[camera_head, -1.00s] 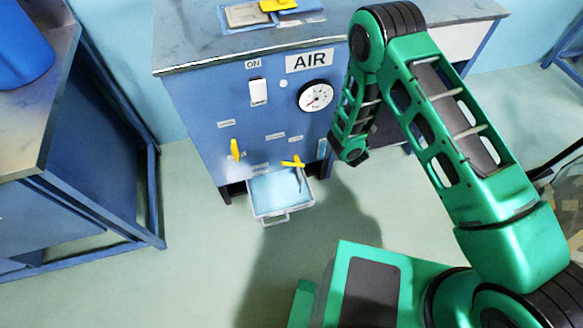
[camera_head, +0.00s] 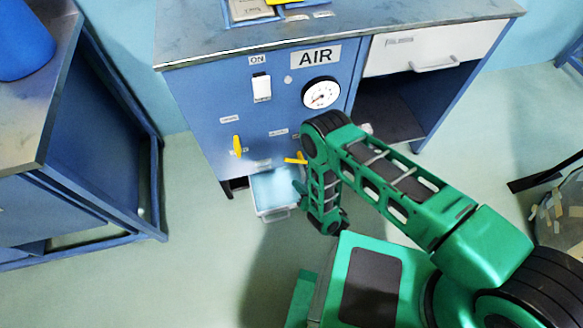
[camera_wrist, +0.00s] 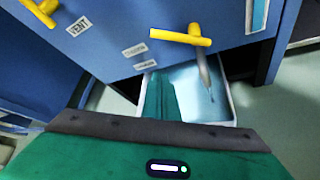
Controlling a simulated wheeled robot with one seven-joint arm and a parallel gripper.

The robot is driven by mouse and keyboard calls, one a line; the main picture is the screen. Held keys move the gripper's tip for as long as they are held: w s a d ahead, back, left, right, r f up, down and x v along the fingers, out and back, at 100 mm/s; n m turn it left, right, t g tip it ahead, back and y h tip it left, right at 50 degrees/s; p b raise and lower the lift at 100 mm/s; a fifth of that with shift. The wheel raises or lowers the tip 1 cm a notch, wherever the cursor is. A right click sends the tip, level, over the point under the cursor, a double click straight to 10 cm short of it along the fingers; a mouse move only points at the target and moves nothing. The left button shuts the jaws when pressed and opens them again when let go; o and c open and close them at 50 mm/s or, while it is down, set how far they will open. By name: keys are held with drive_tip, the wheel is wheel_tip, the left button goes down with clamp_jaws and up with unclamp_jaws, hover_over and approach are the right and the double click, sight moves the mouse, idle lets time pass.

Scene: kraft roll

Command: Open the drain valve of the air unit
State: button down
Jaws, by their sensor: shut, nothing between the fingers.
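The air unit (camera_head: 205,105) is a blue cabinet marked AIR. On its lower front, a yellow valve handle (camera_head: 296,159) lies crosswise above a pale tray, partly covered by my arm. In the wrist view this handle (camera_wrist: 178,37) is a T shape, its long bar nearly level, with a thin pipe below it. Its labels are too blurred to read. Another yellow handle (camera_head: 237,146) stands upright at left; in the wrist view it is beside a VENT label. My gripper (camera_wrist: 157,82) is shut and empty, below the level handle and apart from it, over the tray.
The tray (camera_head: 274,215) sticks out low from the cabinet, holding something pale blue. A gauge (camera_head: 321,93) and an ON switch (camera_head: 262,88) are higher up. A blue bench (camera_head: 75,165) stands at left. Floor between bench and cabinet is clear.

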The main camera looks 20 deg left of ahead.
drive_tip(key=shift+w, duration=0.1)
drive_tip(key=x, duration=1)
drive_tip(key=r, duration=0.1)
drive_tip(key=w+d+r, duration=0.1)
drive_tip(key=r, duration=0.1)
drive_tip(key=shift+w+d+r, duration=0.15)
drive_tip(key=shift+w+d, duration=0.15)
drive_tip(key=shift+w, duration=0.1)
drive_tip(key=shift+d+r, duration=0.1)
